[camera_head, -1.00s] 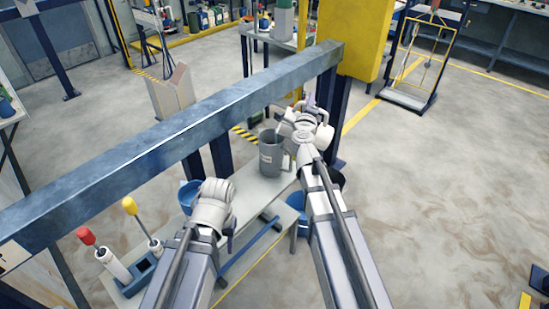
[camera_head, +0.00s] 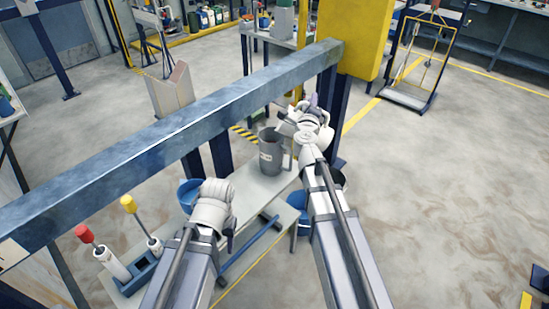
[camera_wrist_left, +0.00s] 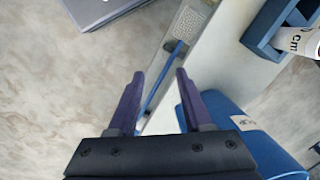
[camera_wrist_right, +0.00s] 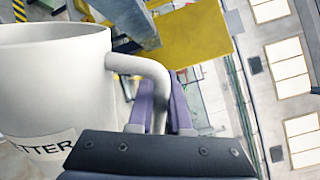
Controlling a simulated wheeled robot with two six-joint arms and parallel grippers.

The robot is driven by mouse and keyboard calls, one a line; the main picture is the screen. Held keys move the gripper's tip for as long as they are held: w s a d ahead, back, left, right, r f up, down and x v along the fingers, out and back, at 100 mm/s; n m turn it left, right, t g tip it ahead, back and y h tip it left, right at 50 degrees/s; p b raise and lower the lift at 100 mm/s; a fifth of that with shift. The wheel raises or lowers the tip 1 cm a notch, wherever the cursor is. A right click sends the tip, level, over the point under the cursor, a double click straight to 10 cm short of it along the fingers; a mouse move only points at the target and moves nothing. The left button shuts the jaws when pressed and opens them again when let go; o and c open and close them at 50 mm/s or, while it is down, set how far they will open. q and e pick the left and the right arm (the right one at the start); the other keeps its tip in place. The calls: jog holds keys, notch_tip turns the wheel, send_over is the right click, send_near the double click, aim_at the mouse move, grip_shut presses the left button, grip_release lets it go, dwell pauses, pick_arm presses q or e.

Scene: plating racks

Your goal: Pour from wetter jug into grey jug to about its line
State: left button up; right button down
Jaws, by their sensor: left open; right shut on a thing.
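The grey jug (camera_head: 270,158), with a pale label and a handle on its right, stands upright on the narrow bench in the head view. Its inside looks dark reddish, but its line and level are too small to read. My right gripper (camera_head: 314,102) is shut on the handle of the white wetter jug (camera_head: 288,116), which is held above and right of the grey jug, apparently tipped toward it. The wetter jug fills the left of the right wrist view (camera_wrist_right: 45,85), label partly cut off. No stream is discernible. My left gripper (camera_wrist_left: 155,95) is open and empty over the bench's front edge.
A blue holder (camera_head: 140,270) with red- and yellow-topped tools sits at the bench's left. A steel beam (camera_head: 170,135) crosses behind.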

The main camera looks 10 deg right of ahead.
jog(key=shift+s+d+f+m+b, duration=0.2)
jog(key=shift+d+f+m+b, duration=0.3)
jog(key=shift+f+m, duration=0.1)
jog(key=shift+s+d+f+m+b, duration=0.2)
jog(key=shift+d+f+m+b, duration=0.3)
jog(key=shift+m, duration=0.1)
jog(key=shift+s+d+f+m+b, duration=0.2)
jog(key=shift+d+f+m+b, duration=0.2)
jog(key=shift+m, duration=0.5)
jog(key=shift+s+d+f+m+b, duration=0.15)
jog(key=shift+d+f+m+b, duration=0.2)
jog(key=shift+m, duration=0.55)
jog(key=shift+r, duration=0.2)
